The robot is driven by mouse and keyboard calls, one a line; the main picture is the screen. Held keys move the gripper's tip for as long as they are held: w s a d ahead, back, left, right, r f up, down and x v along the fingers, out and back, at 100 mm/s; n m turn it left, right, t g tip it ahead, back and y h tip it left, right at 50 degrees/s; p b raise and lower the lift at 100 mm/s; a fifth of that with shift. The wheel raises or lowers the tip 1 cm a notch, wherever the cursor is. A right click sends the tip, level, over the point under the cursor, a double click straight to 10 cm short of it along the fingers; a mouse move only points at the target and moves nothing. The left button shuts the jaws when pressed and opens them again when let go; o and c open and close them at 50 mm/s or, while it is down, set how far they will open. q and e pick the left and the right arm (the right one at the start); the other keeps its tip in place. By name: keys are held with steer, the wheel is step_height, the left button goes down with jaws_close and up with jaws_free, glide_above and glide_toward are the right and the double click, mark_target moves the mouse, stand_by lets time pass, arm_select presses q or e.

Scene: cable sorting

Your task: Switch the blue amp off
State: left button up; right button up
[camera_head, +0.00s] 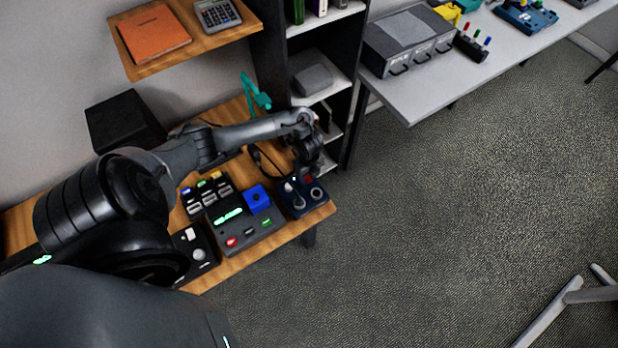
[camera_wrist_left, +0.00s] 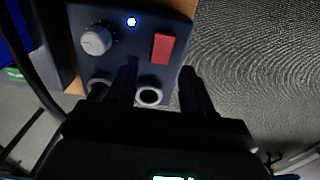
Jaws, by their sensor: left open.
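The blue amp (camera_head: 296,206) is a dark blue box at the right end of the wooden desk in the head view. In the left wrist view its panel (camera_wrist_left: 115,62) shows a grey knob (camera_wrist_left: 96,40), a lit white-blue light (camera_wrist_left: 131,21), a red switch (camera_wrist_left: 163,48) and a ringed socket (camera_wrist_left: 148,96). My left gripper (camera_head: 309,168) is over the amp, pointing down. In the left wrist view its open fingers (camera_wrist_left: 158,68) are empty, and the red switch shows just beyond and between their tips. Whether they touch the panel I cannot tell. My right gripper is not in view.
A teal lamp (camera_head: 256,93) and black cable are behind. A dark shelf (camera_head: 268,50) rises at the back. Carpeted floor lies right of the desk.

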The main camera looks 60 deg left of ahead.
mark_target(307, 177)
arm_select(q)
steer(key=shift+f, duration=1.15)
